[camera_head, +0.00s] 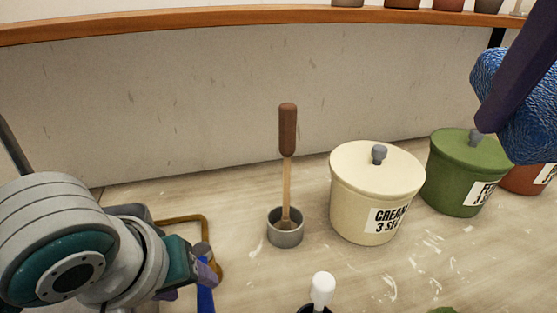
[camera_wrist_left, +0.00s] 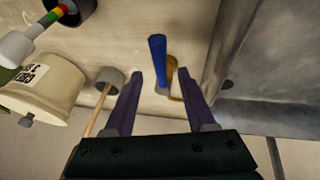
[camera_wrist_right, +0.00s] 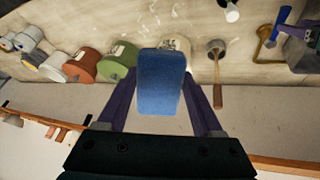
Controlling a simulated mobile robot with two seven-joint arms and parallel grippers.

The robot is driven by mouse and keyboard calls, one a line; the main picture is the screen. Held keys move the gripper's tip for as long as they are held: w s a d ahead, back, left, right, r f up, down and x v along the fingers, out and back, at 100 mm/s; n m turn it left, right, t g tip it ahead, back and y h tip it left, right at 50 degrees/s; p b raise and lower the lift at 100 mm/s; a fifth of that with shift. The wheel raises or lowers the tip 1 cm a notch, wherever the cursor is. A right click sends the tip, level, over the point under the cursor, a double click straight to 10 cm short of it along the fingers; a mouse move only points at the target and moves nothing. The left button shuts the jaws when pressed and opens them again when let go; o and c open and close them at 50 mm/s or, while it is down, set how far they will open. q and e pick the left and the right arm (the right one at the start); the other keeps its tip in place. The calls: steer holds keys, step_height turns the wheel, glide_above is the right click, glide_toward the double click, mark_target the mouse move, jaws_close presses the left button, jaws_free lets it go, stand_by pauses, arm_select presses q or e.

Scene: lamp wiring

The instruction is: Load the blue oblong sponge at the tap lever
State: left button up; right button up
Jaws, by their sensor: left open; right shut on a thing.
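The blue oblong sponge (camera_head: 487,72) is high at the right edge of the head view, in front of the green pot. My right gripper (camera_head: 515,75) is shut on it. In the right wrist view the sponge (camera_wrist_right: 160,85) sits between the two purple fingers. The tap lever (camera_head: 205,299) is a blue bar at the lower left of the head view, below a brass pipe (camera_head: 185,219). In the left wrist view the lever (camera_wrist_left: 157,48) stands between the fingers of my open left gripper (camera_wrist_left: 161,80).
A brown-handled tool (camera_head: 287,130) stands in a grey cup (camera_head: 285,238). A lidded cream pot (camera_head: 350,210) and a green pot (camera_head: 450,180) stand to its right. A grey basin (camera_wrist_left: 265,85) lies beside the tap. A white-topped object (camera_head: 322,288) is at the front.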

mark_target(202, 290)
arm_select(q)
steer(key=shift+b+x, duration=0.55)
steer(key=shift+x, duration=1.75)
jaws_close()
